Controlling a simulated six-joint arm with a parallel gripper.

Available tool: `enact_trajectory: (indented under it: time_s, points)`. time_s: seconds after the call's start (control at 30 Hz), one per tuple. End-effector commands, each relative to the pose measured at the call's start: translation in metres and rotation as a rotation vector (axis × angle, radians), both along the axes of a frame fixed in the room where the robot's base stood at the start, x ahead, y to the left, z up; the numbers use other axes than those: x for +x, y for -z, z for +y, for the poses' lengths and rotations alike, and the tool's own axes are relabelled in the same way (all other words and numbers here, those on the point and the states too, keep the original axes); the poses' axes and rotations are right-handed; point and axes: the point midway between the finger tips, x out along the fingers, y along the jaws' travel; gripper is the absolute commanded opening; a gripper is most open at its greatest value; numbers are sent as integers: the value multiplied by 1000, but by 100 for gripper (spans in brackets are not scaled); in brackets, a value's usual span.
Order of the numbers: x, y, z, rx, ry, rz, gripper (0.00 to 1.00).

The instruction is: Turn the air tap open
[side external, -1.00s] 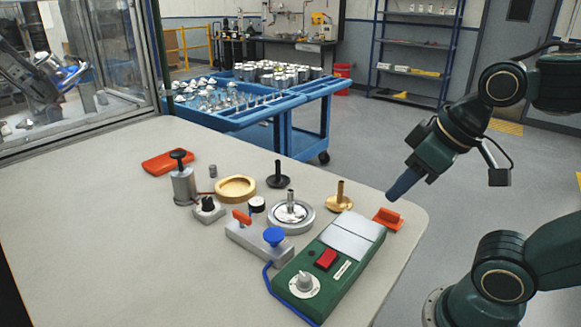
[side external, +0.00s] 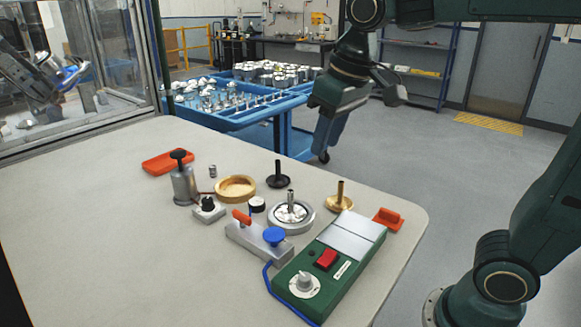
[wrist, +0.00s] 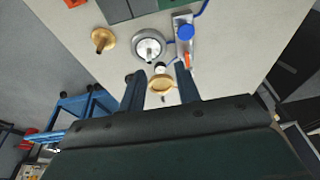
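A light grey metal block (side external: 258,241) on the table carries an orange lever (side external: 242,217) at one end and a round blue knob (side external: 274,236) at the other. A blue hose runs from it. I take the orange lever as the tap handle; it appears to lie roughly along the block. In the wrist view the orange lever (wrist: 187,61) and blue knob (wrist: 186,31) show beyond my right finger. My gripper (side external: 324,148) is up in the air beyond the table's far edge, apart from the block. Its blue fingers (wrist: 160,78) are spread and empty.
A green control box (side external: 330,268) with a red switch stands beside the block. A round metal fixture (side external: 291,217), brass ring (side external: 236,188), brass post (side external: 340,198) and black post (side external: 279,178) stand nearby. The table's left front is clear. A blue cart (side external: 255,115) stands behind.

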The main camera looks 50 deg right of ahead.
Motion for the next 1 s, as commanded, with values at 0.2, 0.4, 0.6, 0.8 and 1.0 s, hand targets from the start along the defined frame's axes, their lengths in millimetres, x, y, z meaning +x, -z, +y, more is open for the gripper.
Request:
enact_trajectory:
  time_s: [0.2, 0.4, 0.6, 0.8, 1.0]
  points:
    - [46, 1, 16, -1, -3, 74, 33]
    - [86, 10, 33, -6, -3, 138, 33]
    - [122, 25, 51, -15, -2, 201, 33]
    - [147, 39, 66, -23, -2, 245, 33]
    - [155, 45, 71, -26, 0, 262, 33]
